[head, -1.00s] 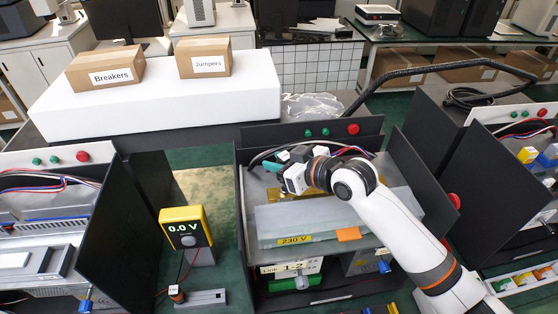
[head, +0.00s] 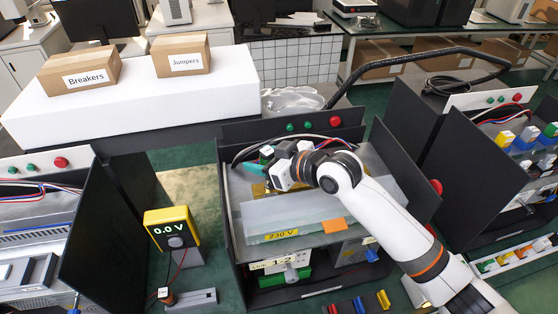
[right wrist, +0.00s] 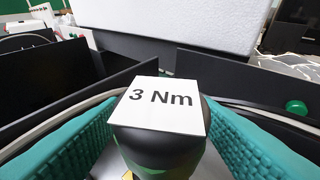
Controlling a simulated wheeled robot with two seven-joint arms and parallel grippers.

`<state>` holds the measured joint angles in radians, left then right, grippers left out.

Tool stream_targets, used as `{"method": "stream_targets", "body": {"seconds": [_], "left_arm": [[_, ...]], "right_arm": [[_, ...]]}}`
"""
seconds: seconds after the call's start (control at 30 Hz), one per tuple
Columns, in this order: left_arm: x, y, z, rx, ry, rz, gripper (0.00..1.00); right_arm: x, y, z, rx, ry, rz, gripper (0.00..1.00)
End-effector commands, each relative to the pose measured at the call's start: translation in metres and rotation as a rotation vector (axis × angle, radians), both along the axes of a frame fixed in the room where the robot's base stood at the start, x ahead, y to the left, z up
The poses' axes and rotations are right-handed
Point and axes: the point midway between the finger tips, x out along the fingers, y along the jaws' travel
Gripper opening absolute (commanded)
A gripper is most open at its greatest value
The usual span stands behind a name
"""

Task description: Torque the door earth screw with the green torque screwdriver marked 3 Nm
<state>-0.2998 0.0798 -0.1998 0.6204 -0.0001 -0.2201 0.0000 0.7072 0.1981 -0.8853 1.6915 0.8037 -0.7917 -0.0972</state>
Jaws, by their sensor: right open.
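The green torque screwdriver (right wrist: 160,155) shows in the right wrist view as a dark, rounded handle end with some green, topped by a white "3 Nm" label. It stands between the teal finger pads of my right gripper (right wrist: 160,132), which is open around it; I cannot tell whether either pad touches it. In the head view my right gripper (head: 262,163) is over the back left part of the middle cabinet (head: 228,225); the screwdriver is hard to make out there. I cannot pick out the door earth screw. My left gripper is not in view.
The middle cabinet has dark side walls, a clear "230 V" cover (head: 320,215) and a back panel with green and red buttons. A yellow meter (head: 172,228) reading 0.0 V stands to its left. Similar cabinets stand on both sides. Boxes marked Breakers (head: 82,72) and Jumpers (head: 182,55) are behind.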

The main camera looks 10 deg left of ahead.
Motion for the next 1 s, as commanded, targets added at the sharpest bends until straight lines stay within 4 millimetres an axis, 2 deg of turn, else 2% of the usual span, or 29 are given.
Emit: {"method": "stream_targets", "body": {"seconds": [0.5, 0.7, 1.0], "left_arm": [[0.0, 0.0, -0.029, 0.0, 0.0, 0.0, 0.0], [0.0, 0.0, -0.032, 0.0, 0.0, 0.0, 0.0], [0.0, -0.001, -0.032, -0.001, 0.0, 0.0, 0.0]], "right_arm": [[-0.041, -0.079, 0.033, -0.003, -0.001, -0.001, 0.55], [-0.049, -0.091, 0.041, 0.0, 0.001, 0.0, 0.55], [-0.049, -0.092, 0.042, -0.001, 0.002, 0.0, 0.55]]}}
